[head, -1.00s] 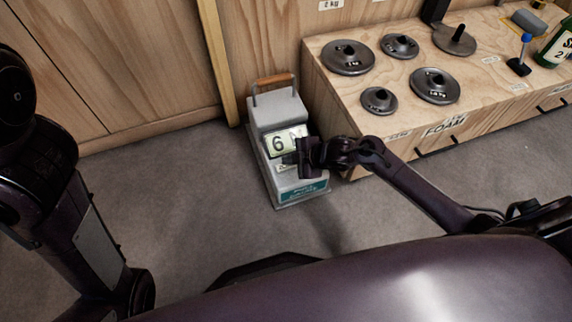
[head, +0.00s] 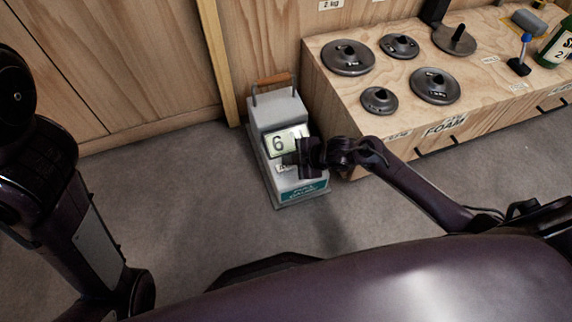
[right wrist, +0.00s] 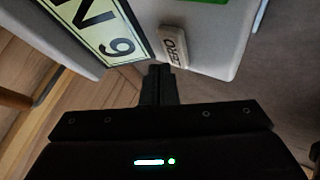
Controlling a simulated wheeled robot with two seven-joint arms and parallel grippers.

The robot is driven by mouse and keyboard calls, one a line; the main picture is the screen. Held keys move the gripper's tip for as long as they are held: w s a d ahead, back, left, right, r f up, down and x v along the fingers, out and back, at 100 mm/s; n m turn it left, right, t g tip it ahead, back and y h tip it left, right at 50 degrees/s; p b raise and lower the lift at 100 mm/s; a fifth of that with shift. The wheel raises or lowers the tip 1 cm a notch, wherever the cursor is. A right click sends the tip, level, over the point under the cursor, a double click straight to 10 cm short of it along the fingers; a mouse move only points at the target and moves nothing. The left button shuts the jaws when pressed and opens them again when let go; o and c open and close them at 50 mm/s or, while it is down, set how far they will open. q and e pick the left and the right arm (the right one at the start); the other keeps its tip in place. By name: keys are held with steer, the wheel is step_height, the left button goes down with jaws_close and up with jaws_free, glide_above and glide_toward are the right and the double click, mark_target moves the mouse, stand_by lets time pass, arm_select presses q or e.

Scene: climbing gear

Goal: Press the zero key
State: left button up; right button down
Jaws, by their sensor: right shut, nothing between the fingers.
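The grey gauge box (head: 272,113) stands on the floor, with a brown carrying handle on top and a teal label low on its front. Its display (head: 278,143) shows a 6, and the right part is covered by my gripper. The pale zero key (right wrist: 175,46), marked ZERO, sits on the sloped face beside the display in the right wrist view. In the head view the key is partly hidden by my gripper. My right gripper (head: 290,158) is shut and empty, its fingertips (right wrist: 160,70) close to the key. I cannot tell whether they touch it. My left gripper is not in view.
A wooden bench (head: 350,103) stands right of the box, with several dark metal discs, a blue-topped tool (head: 525,48) and a green bottle (head: 559,46) on it. Wooden panels close off the back. The carpet left of the box is clear.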

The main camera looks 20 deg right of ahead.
mark_target(290, 167)
steer(key=shift+f, duration=0.35)
steer(key=shift+f, duration=0.35)
stand_by(0.7)
steer(key=shift+r, duration=0.1)
steer(key=shift+r+p, duration=0.7)
step_height(290, 167, up, 5)
steer(key=p, duration=0.5)
stand_by(0.5)
